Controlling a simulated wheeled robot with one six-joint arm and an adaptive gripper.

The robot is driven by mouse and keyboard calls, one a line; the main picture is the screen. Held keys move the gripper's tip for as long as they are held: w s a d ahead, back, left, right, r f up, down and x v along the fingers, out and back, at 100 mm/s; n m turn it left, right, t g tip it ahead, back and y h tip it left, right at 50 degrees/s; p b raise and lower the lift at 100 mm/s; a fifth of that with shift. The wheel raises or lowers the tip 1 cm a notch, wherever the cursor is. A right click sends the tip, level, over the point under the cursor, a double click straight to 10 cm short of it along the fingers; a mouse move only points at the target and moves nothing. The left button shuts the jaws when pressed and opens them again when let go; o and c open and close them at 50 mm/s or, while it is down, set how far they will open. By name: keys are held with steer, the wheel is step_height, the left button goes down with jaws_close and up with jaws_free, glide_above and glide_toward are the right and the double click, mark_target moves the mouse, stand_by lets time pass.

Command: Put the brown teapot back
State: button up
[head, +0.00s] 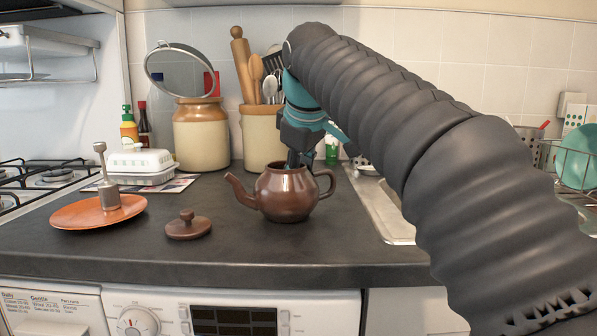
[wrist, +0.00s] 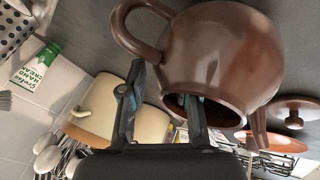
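The brown teapot (head: 286,194) stands upright and lidless on the dark counter, spout to the left and handle to the right. It also shows large in the wrist view (wrist: 222,52). Its brown lid (head: 188,228) lies on the counter to its left, knob up. My gripper (head: 298,160) points down at the teapot's top from behind. In the wrist view its fingers (wrist: 165,105) are apart, one at the pot's mouth and the other outside the body, with a gap between them. Finger contact with the wall cannot be made out.
An orange plate (head: 75,213) with a metal tool (head: 107,180) on it lies at left, near a white butter dish (head: 140,162). A stoneware jar (head: 201,138) and utensil crock (head: 262,142) stand behind. The sink (head: 388,210) is at right. The front counter is clear.

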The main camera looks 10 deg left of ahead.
steer(key=p+v, duration=0.2)
steer(key=v, duration=0.7)
steer(key=shift+s+r+p, duration=0.1)
steer(key=shift+r+p, duration=0.2)
steer(key=shift+r, duration=0.1)
steer(key=shift+v, duration=0.95)
steer(key=shift+d+f, duration=0.1)
